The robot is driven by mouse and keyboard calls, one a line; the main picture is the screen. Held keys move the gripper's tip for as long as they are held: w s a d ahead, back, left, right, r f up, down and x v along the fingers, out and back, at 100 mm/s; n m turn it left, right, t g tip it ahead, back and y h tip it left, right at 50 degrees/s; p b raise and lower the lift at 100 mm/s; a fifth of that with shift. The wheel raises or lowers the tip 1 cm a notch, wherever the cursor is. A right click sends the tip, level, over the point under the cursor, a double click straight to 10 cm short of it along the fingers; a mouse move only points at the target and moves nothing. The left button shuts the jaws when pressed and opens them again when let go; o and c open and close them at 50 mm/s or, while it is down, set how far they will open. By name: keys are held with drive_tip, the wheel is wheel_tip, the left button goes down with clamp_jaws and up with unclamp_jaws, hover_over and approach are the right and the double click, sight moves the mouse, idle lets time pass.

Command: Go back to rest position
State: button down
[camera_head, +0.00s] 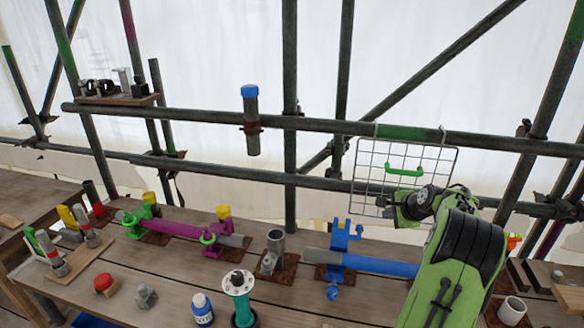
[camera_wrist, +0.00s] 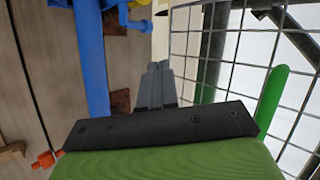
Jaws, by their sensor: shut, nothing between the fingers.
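My green arm reaches up from the lower right in the head view, and its end is in front of the wire basket (camera_head: 366,178). My gripper (camera_wrist: 155,72) shows in the wrist view as two grey fingers side by side, shut with nothing between them. The blue pipe (camera_wrist: 90,65) lies to the left of the fingers in the wrist view, apart from them. The basket's wire mesh (camera_wrist: 236,62) and a green bar (camera_wrist: 270,105) are to their right.
The wooden bench (camera_head: 180,290) carries a purple pipe (camera_head: 175,228), a blue pipe (camera_head: 375,263), a teal post (camera_head: 242,308) and a blue-capped bottle (camera_head: 202,309). Scaffold rails (camera_head: 330,126) run behind, with a blue-capped tube (camera_head: 251,120) on one. The bench's front middle has bare planks.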

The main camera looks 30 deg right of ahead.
drive_tip(key=w+a+r+n+g+y, duration=0.1)
drive_tip(key=w+a+r+n, duration=0.15)
drive_tip(key=a, duration=0.65)
drive_tip(key=w+a+r+n, duration=0.1)
drive_tip(key=a+r+n, duration=0.3)
drive_tip(key=a, duration=0.5)
drive_tip(key=w+a+r+n+g+y, duration=0.1)
drive_tip(key=a+r+n, duration=0.3)
drive_tip(key=a, duration=0.6)
drive_tip(key=s+a+r+n, duration=0.2)
drive_tip(key=s+a+n, duration=0.5)
drive_tip(key=a, duration=0.5)
drive_tip(key=s+a+f+n, duration=0.2)
drive_tip(key=s+a+n, duration=0.1)
drive_tip(key=s, duration=0.5)
drive_tip(key=s+a+f+n+y, duration=0.1)
drive_tip(key=s+a+f+n, duration=0.1)
drive_tip(key=s, duration=0.5)
drive_tip(key=a+n, duration=0.1)
drive_tip(key=a, duration=0.1)
drive_tip(key=shift+s+a+f+g+b, duration=0.2)
drive_tip(key=shift+s+a+g+b, duration=0.1)
drive_tip(key=shift+s+a+g, duration=0.1)
